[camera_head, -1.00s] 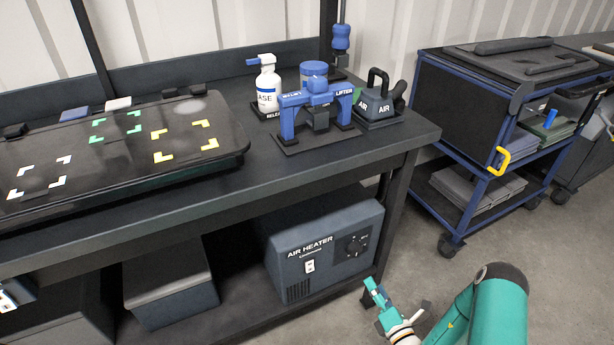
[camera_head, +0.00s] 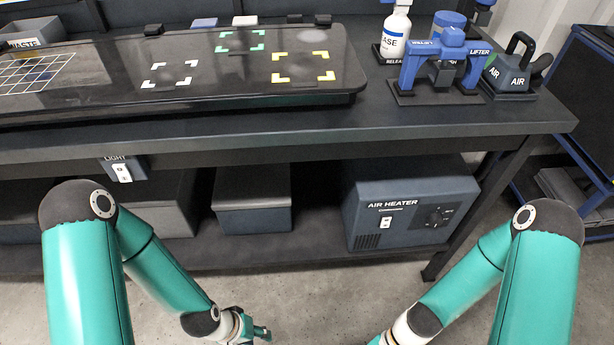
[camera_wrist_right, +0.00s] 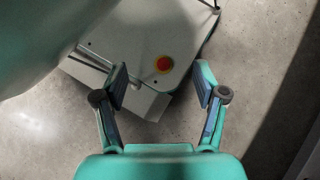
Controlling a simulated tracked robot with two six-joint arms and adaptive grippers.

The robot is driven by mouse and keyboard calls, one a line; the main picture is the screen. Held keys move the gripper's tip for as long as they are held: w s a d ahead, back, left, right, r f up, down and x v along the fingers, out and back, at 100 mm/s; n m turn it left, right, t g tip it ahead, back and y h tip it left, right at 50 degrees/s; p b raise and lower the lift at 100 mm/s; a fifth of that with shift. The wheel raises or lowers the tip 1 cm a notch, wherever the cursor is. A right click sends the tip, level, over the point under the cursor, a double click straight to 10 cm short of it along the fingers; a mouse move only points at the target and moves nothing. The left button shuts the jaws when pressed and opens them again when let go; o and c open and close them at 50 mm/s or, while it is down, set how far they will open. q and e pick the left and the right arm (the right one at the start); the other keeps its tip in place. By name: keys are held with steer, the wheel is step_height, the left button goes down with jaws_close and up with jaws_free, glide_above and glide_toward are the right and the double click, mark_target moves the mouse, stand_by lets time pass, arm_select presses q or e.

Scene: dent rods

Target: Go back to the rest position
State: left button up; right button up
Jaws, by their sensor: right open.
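My left gripper (camera_head: 254,332) hangs low in front of the bench, near the bottom edge of the head view. It is small there and partly cut off, so its jaw state is unclear. My right gripper (camera_wrist_right: 160,88) shows in the right wrist view with its two fingers spread apart and nothing between them. In the head view the right arm reaches down to the bottom edge, and its gripper is mostly out of the picture. Both arms are below the bench top and apart from it.
The dark workbench (camera_head: 420,128) spans the view, with a black panel (camera_head: 215,90) on top. A blue lifter (camera_head: 440,60), a release bottle (camera_head: 396,35) and an air tool (camera_head: 511,70) stand at right. An air heater (camera_head: 410,210) and a box (camera_head: 252,198) sit below. Concrete floor is open in front.

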steer(key=w+n+t+h, duration=0.3)
steer(key=w+n+t, duration=0.1)
steer(key=w+n, duration=0.4)
step_height(320, 180, up, 20)
steer(key=n+p, duration=0.1)
steer(key=p, duration=1.9)
steer(key=shift+d+r+n+t, duration=0.25)
steer(key=shift+n+t, duration=0.15)
steer(key=shift+w, duration=0.1)
steer(key=shift+c, duration=0.2)
